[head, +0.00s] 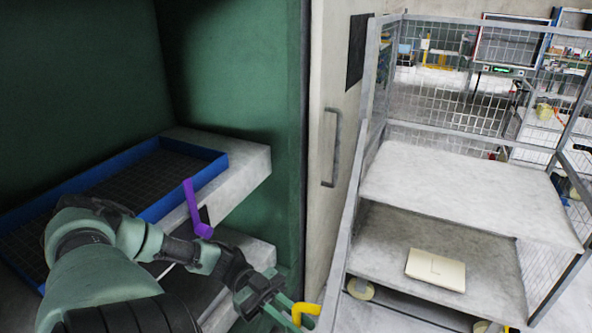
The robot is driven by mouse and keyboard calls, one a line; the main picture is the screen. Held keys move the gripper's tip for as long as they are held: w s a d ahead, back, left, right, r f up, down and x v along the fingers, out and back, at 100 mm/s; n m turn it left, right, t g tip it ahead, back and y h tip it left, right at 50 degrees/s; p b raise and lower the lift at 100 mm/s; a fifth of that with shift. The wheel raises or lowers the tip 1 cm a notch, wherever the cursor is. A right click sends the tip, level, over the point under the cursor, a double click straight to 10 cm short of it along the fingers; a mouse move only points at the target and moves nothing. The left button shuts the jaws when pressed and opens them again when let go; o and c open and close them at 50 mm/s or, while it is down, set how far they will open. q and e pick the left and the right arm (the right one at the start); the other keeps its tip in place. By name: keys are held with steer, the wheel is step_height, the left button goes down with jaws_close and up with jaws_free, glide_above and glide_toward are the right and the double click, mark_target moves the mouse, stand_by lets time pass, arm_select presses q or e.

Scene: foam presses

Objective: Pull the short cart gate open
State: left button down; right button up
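The wire-mesh cart (375,170) stands at the right, with grey metal posts and a long side rail running toward me. I cannot clearly pick out its short gate; the near end runs off the bottom edge. A bent yellow handle (303,311) shows at the bottom, by the near end of that rail; what it is fixed to is out of frame. My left gripper (292,317) reaches the yellow handle, with its green fingers next to it. Whether the fingers are closed on it cannot be made out. My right gripper is not in view.
The cart holds a grey shelf (450,187) and a lower deck with a cream flat block (436,269). At left, a green press has a blue-rimmed tray (217,166) and a purple lever (193,208). A pale panel with a grey handle (333,150) stands between.

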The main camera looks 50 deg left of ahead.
mark_target(297, 302)
arm_select(q)
steer(key=c, duration=1.4)
jaws_free()
steer(key=shift+o, duration=0.2)
step_height(297, 302, up, 13)
steer(key=p, duration=0.8)
step_height(297, 302, up, 7)
steer(key=p, duration=0.1)
steer(key=shift+p, duration=0.35)
